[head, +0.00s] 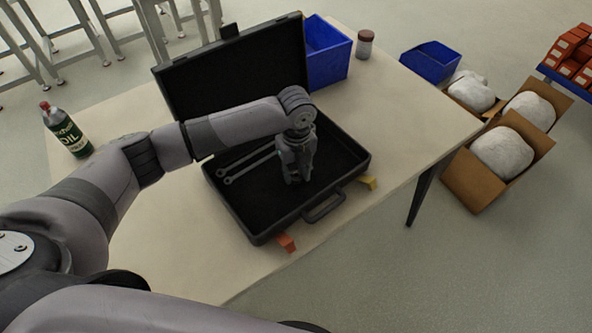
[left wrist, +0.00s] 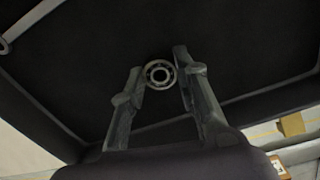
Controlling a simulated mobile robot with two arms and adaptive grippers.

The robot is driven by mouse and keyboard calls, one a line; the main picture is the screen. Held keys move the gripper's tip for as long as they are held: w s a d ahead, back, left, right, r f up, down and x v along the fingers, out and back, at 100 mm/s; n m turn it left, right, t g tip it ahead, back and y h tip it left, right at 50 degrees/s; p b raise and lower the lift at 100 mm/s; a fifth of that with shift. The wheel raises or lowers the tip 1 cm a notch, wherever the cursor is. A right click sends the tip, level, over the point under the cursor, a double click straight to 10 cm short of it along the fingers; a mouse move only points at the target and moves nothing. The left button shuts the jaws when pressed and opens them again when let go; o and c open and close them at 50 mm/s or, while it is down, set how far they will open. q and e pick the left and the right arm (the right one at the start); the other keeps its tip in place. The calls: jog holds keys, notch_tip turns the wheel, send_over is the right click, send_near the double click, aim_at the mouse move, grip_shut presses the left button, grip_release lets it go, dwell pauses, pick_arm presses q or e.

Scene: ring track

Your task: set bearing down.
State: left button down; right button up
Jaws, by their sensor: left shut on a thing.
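The bearing (left wrist: 160,74) is a small metal ring between the fingertips of my left gripper (left wrist: 163,78) in the left wrist view. The left gripper is shut on it. In the head view my left gripper (head: 297,180) points down inside the open black case (head: 262,232), over its right part, and hides the bearing. I cannot tell whether the bearing touches the case floor. Two wrenches (head: 247,166) lie in the case, left of the gripper. My right gripper is not in view.
The case stands on a pale table (head: 420,120), its lid (head: 232,72) raised at the back. A blue bin (head: 328,52) and a jar (head: 365,44) stand at the back. Orange (head: 286,243) and yellow (head: 368,183) pieces touch the front.

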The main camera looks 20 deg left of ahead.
aim_at(296, 175)
pick_arm(q)
jog(key=c, duration=1.2)
grip_release()
jog(key=shift+f, duration=0.1)
notch_tip(296, 175, up, 12)
jog(key=shift+r+b, duration=0.15)
jog(key=shift+b, duration=0.45)
